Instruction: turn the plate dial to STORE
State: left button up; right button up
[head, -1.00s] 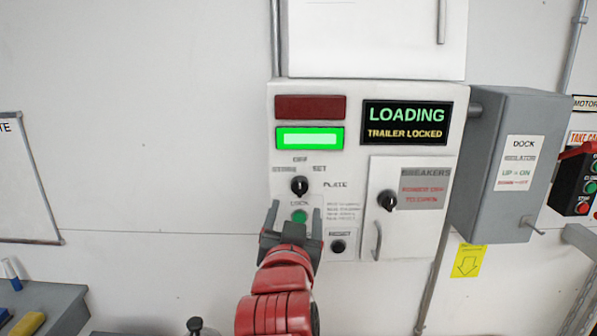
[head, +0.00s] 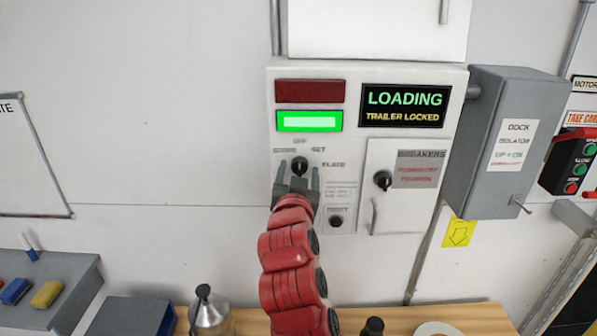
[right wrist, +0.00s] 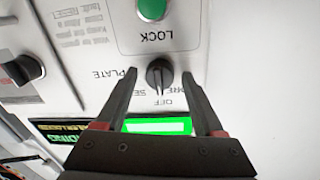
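The plate dial (head: 299,165) is a black knob on the white control panel (head: 350,82). OFF is printed above it, SET to its right, and a blurred label, probably STORE, to its left. The dial also shows in the right wrist view (right wrist: 159,75), where the panel appears upside down and the knob stands in line with OFF. My right gripper (head: 297,170) is open, with one finger on each side of the dial. In the right wrist view the fingertips (right wrist: 159,72) flank the knob with gaps on both sides. My left gripper is not in view.
The green LOCK button (right wrist: 152,9) is beside the dial, hidden in the head view. RESET (head: 336,221) and the breaker knob (head: 383,180) are nearby. The display (head: 405,106) reads LOADING, TRAILER LOCKED; the green lamp (head: 310,121) is lit. A wooden bench (head: 460,316) lies below.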

grip_shut()
